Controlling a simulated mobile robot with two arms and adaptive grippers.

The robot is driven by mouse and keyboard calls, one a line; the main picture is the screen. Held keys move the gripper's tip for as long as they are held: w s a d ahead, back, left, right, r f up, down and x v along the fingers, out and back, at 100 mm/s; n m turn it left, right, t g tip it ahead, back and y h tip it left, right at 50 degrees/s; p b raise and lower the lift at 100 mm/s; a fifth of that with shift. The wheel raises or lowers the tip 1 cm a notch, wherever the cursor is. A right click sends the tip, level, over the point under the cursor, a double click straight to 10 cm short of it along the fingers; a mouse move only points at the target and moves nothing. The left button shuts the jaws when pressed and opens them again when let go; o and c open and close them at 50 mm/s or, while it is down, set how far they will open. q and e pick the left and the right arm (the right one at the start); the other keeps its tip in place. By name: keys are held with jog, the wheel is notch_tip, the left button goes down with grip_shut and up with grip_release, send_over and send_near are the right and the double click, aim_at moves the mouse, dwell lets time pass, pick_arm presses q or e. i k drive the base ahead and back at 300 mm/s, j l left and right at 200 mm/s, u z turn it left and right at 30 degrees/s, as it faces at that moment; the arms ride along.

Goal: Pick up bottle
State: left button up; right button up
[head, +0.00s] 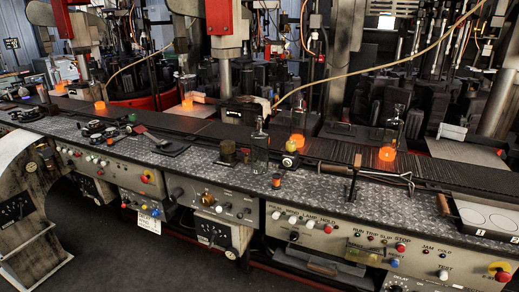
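A clear glass bottle (259,148) stands upright on the diamond-plate ledge (205,172), near the middle of the view. More clear bottles stand behind it with glowing orange bases: one bottle (298,122) just to its right and another bottle (391,132) farther right. I cannot tell which of them the task means. Neither of my grippers is in view.
A dark conveyor strip (345,152) runs behind the ledge. Tongs (372,173) lie to the right. Control panels (325,232) face the front.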

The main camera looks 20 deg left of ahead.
aim_at(260, 138)
jog(key=i+j+z, duration=0.1)
jog(key=j, duration=0.35)
jog(key=i+j+z, duration=0.15)
jog(key=j, duration=0.3)
jog(key=i+j+z, duration=0.1)
jog(key=j, duration=0.35)
